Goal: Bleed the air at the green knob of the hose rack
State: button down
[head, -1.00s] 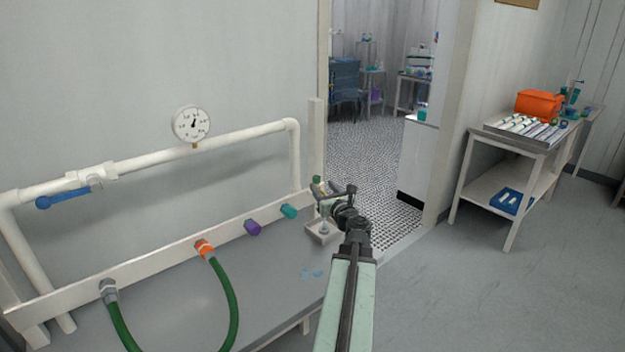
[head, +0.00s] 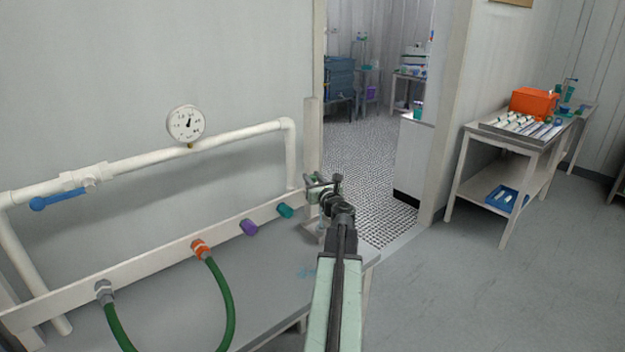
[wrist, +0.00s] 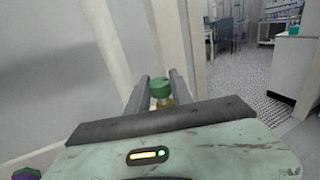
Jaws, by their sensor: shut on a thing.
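The hose rack is a long white rail (head: 150,262) on the bench along the wall. Its green knob (wrist: 160,87) stands on a brass-coloured stem at the rail's far right end. In the wrist view the knob sits between the two fingers of my gripper (wrist: 158,80), which is shut on it. In the head view my gripper (head: 318,184) is at that end of the rail, and gripper and wrist mostly cover the knob.
A gauge (head: 186,124) and a blue-handled valve (head: 55,200) are on the white pipe. A green hose (head: 228,300) loops from the orange coupling (head: 200,249). Purple (head: 248,228) and teal (head: 285,211) caps sit left of my gripper. Blue spots mark the bench (head: 270,285).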

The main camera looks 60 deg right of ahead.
jog(key=shift+w+h, duration=0.1)
jog(key=shift+h, duration=0.2)
jog(key=m+g+h, duration=0.2)
jog(key=m+g, duration=0.1)
jog(key=shift+w+a+h, duration=0.1)
jog(key=shift+h, duration=0.3)
jog(key=m+g+h, duration=0.1)
jog(key=g, duration=0.1)
jog(key=m+g+h, duration=0.1)
jog(key=m+g, duration=0.1)
jog(key=g, duration=0.1)
jog(key=shift+w+m+h, duration=0.15)
jog(key=shift+m+h, duration=0.15)
jog(key=m+g+h, duration=0.1)
jog(key=m+g, duration=0.2)
jog(key=g, duration=0.1)
jog(key=shift+g, duration=0.4)
jog(key=shift+r+m+g, duration=0.1)
jog(key=shift+m+g, duration=1)
jog(key=shift+g, duration=0.6)
jog(key=c, duration=1.1)
grip_release()
jog(key=shift+g, duration=0.4)
jog(key=shift+s, duration=0.2)
